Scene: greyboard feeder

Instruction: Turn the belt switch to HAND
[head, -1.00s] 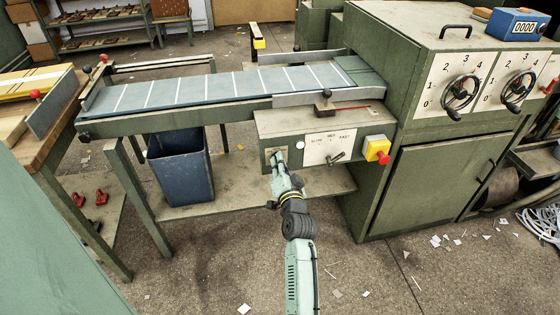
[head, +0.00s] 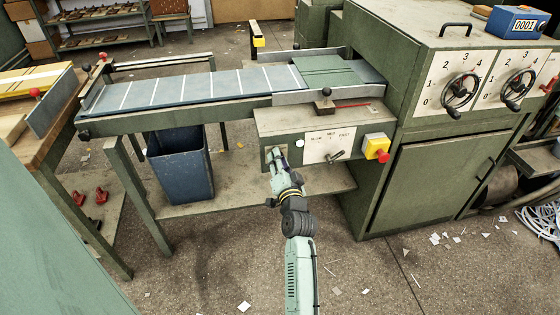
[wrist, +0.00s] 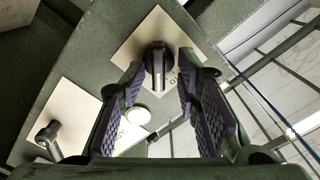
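The belt switch (wrist: 157,66) is a dark round knob with a grey bar handle on a cream plate (wrist: 128,50). In the wrist view its handle points down the picture, and the plate's lettering is too small to read. My gripper (wrist: 158,80) is open, one purple-padded finger on each side of the switch handle. I cannot tell whether either finger touches it. In the head view my gripper (head: 277,158) is at the left end of the green control box (head: 290,121) and hides most of the switch.
A second plate (head: 326,145) with a lever and a yellow box with a red button (head: 377,147) sit right of the switch. The belt (head: 180,90) runs above, carrying a green board (head: 328,71). A blue bin (head: 180,168) stands below left.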

